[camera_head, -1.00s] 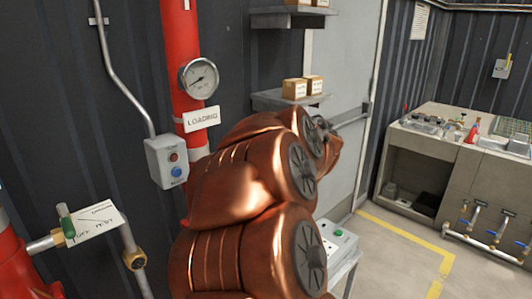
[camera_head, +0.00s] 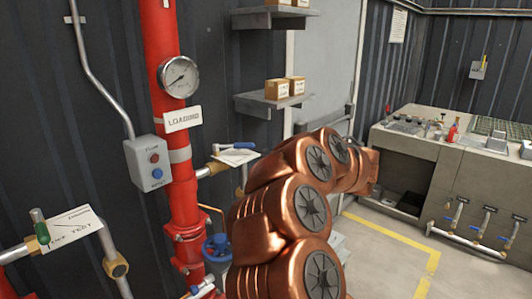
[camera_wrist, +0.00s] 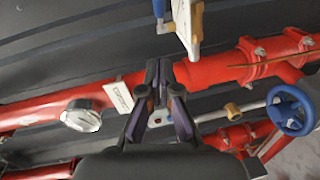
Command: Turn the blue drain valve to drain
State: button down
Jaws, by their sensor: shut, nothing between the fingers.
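A lever with a blue handle (camera_head: 238,146) sits on a pipe branch right of the red standpipe, beside a white tag (camera_head: 236,158) whose writing I cannot read. In the wrist view a blue lever end (camera_wrist: 158,8) shows at the top edge near a white tag. A blue handwheel (camera_head: 216,248) stands lower down and also shows at right in the wrist view (camera_wrist: 290,110). My gripper (camera_wrist: 160,68) is shut and empty, in front of the red pipe and apart from both blue handles. In the head view my copper arm hides it.
The red standpipe (camera_head: 160,45) carries a gauge (camera_head: 178,77) and a LOADING sign (camera_head: 183,118). A control box (camera_head: 149,163) is at left. A green-handled valve (camera_head: 39,225) is at lower left. Shelves (camera_head: 270,103) hold boxes. A sink bench (camera_head: 440,170) stands at right beyond open floor.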

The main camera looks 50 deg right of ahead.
jog(key=p, duration=0.3)
send_near(242, 146)
jog(key=w+a, duration=0.2)
jog(key=w, duration=0.2)
jog(key=shift+w+d+f+p, duration=0.25)
jog(key=shift+w+d, duration=0.2)
jog(key=shift+w, duration=0.15)
jog(key=shift+w+d+f+p, duration=0.25)
jog(key=shift+w+d, duration=0.2)
jog(key=shift+w, duration=0.1)
jog(key=shift+w, duration=0.1)
